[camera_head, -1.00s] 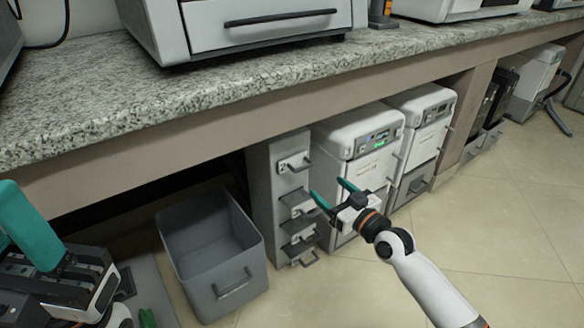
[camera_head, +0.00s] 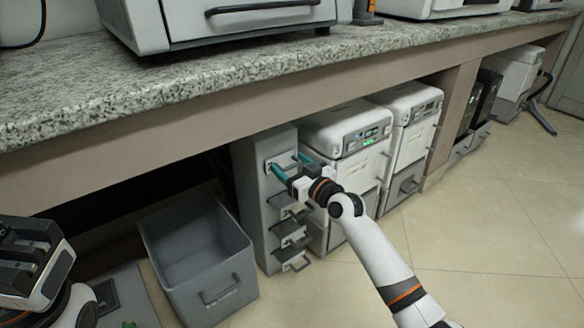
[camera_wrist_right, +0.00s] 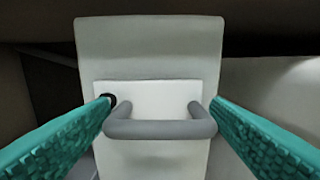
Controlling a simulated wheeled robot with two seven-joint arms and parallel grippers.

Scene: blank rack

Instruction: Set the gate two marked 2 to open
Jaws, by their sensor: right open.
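The grey rack (camera_head: 250,190) stands under the counter with several gates stacked on its front. The top gate's white plate (camera_wrist_right: 152,95) carries a grey bar handle (camera_wrist_right: 160,129); its 2 showed in the earlier head view and is hidden now. My right gripper (camera_head: 289,164) is open at that top gate. In the right wrist view its teal fingers (camera_wrist_right: 159,104) stand on either side of the handle, not closed on it. The lower gates (camera_head: 289,232) jut out below it. My left gripper (camera_head: 30,262) is at the left edge, its fingertips not clearly shown.
A grey open bin (camera_head: 205,285) stands left of the rack. White machines (camera_head: 345,128) stand close on the rack's right. The granite counter (camera_head: 230,105) overhangs above. The tiled floor (camera_head: 490,230) at the right is clear.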

